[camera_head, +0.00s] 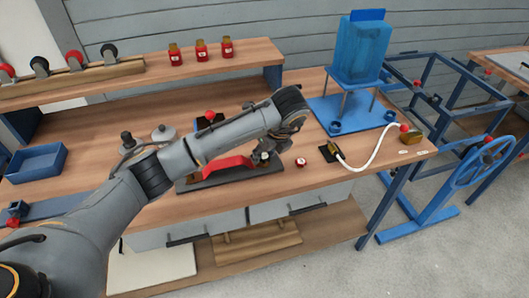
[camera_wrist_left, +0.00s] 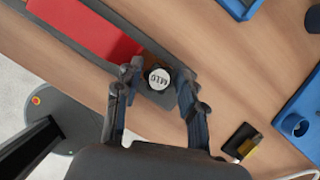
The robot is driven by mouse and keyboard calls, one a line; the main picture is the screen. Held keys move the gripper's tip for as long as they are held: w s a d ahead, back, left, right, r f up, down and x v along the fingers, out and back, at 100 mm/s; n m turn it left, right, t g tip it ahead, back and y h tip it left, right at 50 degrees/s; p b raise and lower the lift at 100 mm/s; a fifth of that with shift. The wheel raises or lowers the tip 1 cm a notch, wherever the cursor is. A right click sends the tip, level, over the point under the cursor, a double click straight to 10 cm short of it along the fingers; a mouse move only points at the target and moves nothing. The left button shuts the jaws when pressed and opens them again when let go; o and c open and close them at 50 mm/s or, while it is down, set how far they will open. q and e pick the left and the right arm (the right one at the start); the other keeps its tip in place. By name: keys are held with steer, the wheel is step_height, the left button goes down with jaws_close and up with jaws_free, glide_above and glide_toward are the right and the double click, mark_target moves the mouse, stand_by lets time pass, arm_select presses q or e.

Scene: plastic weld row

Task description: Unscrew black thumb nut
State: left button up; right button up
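The black thumb nut (camera_wrist_left: 158,79), with a lettered white top, stands at the end of a red bar (camera_wrist_left: 90,25) in the left wrist view. In the head view the red bar (camera_head: 222,168) lies on a dark base plate (camera_head: 215,182) on the bench. My left gripper (camera_wrist_left: 160,88) is open, its fingers on either side of the nut. A gap shows on the right; contact on the left is unclear. In the head view my left gripper (camera_head: 266,160) is over the plate's right end, and the arm partly covers the fixture. My right gripper is not in view.
A small red-and-white round part (camera_head: 300,162) lies on the bench right of the gripper. A dark block (camera_head: 329,152) with a white hose (camera_head: 372,158) is further right. A blue tank stand (camera_head: 358,55) is behind. Several red jars (camera_head: 201,49) stand on the shelf.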

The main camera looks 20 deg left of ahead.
arm_select(q)
steer(key=shift+o, duration=0.3)
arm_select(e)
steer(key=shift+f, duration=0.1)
